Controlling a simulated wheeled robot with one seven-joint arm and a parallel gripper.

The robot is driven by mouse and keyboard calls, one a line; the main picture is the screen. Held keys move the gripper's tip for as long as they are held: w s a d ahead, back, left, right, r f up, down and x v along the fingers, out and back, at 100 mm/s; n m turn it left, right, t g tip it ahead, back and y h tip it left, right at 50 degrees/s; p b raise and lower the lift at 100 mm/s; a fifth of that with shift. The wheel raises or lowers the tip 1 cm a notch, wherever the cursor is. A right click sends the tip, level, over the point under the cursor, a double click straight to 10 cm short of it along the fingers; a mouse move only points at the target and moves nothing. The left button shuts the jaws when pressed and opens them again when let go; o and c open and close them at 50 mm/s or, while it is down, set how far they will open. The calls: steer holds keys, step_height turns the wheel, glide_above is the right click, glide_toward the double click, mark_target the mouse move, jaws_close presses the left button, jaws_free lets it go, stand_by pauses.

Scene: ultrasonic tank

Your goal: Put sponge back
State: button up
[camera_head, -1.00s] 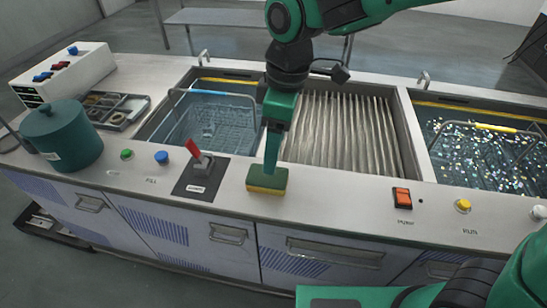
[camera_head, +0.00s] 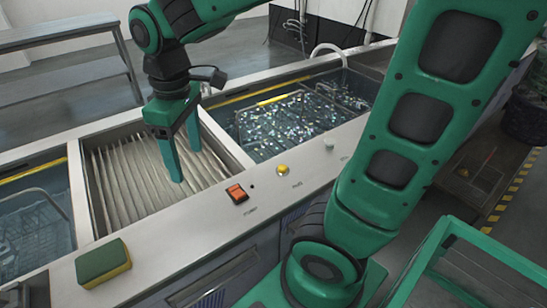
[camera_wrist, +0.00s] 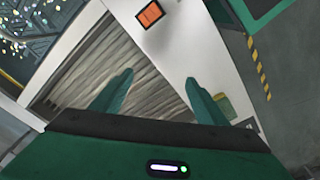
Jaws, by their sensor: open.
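The sponge (camera_head: 103,263), green on top and yellow below, lies flat on the steel front ledge at the lower left of the head view. In the wrist view, the sponge (camera_wrist: 224,106) shows just beside the right finger, which partly hides it. My gripper (camera_head: 186,166) is open and empty, fingers pointing down over the ribbed middle basin (camera_head: 150,180), to the right of the sponge and apart from it. In the wrist view my gripper (camera_wrist: 158,80) has its two fingers spread wide, with nothing between them.
An orange rocker switch (camera_head: 237,193) and a yellow button (camera_head: 283,169) stand on the ledge right of the sponge. A water tank (camera_head: 300,120) with a wire basket lies beyond the basin. A second water tank (camera_head: 35,215) is at the left. The ledge around the sponge is clear.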

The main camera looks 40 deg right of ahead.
steer(key=s+d+f+m, duration=0.2)
steer(key=s+d+m, duration=0.4)
steer(key=s+d, duration=0.2)
steer(key=s+d+f+m, duration=0.2)
steer(key=s+d+m, duration=0.5)
steer(key=d, duration=0.5)
steer(key=shift+s+d+m+g, duration=0.3)
steer(key=shift+s+d+g, duration=0.1)
steer(key=shift+s, duration=0.2)
steer(key=shift+f, duration=0.1)
